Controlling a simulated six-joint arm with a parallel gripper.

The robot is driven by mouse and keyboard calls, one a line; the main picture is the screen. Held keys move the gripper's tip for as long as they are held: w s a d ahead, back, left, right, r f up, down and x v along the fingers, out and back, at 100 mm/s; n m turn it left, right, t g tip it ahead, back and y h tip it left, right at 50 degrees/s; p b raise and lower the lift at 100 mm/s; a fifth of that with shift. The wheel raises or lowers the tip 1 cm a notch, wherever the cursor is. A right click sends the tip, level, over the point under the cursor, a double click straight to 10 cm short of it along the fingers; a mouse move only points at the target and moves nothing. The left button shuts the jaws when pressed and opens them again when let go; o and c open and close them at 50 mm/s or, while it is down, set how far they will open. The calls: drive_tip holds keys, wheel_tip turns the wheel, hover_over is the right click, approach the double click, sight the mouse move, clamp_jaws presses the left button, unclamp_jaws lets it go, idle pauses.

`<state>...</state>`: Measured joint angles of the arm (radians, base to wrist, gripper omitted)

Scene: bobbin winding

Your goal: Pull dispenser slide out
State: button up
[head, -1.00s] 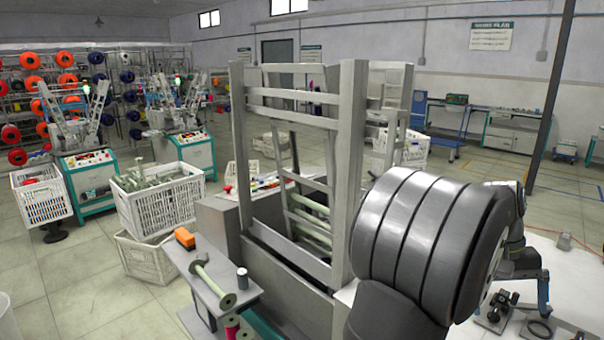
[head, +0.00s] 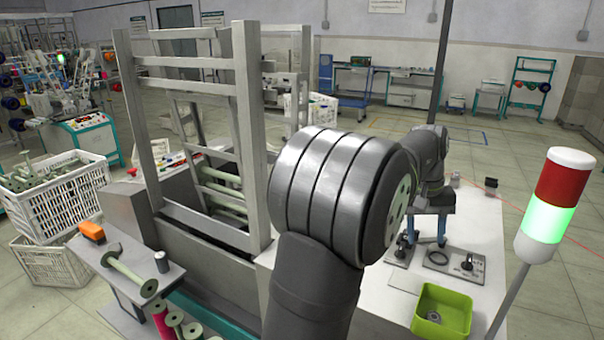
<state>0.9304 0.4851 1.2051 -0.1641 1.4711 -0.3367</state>
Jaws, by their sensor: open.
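A tall grey dispenser frame (head: 246,130) stands left of centre in the head view, with pale green bobbins (head: 222,190) lying inside its lower part. I cannot pick out the dispenser slide; my large grey arm joint covers the area right of the frame's lower front. My gripper (head: 428,238) is beyond that joint, to the right, pointing down over the white table (head: 470,225). Its blue fingers are apart, and I see nothing held between them. It is well apart from the dispenser frame.
Black-knobbed fixtures (head: 467,263) lie on the table near the gripper. A green bin (head: 441,312) stands at the front, beside a red-and-green signal light (head: 550,200). A side shelf at left holds a bobbin (head: 130,272) and an orange object (head: 92,231). White crates (head: 55,205) stand farther left.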

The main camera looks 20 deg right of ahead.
drive_tip(key=w+a+r, duration=0.1)
drive_tip(key=w+a, duration=0.2)
drive_tip(key=w+a+r+m+t, duration=0.1)
drive_tip(key=w+a, duration=0.2)
drive_tip(key=w, duration=0.1)
drive_tip(key=w+a+r+m, duration=0.1)
drive_tip(key=w+a+r, duration=0.1)
drive_tip(key=w+a, duration=0.1)
drive_tip(key=shift+w+a+t+y, duration=0.2)
drive_tip(key=shift+t+y, duration=0.1)
drive_tip(key=shift+y, duration=0.1)
drive_tip(key=c, duration=0.3)
drive_tip(key=shift+w+a, duration=0.1)
drive_tip(key=shift+a, duration=0.1)
drive_tip(key=shift+f, duration=3.7)
drive_tip(key=c, duration=0.6)
drive_tip(key=shift+o, duration=0.2)
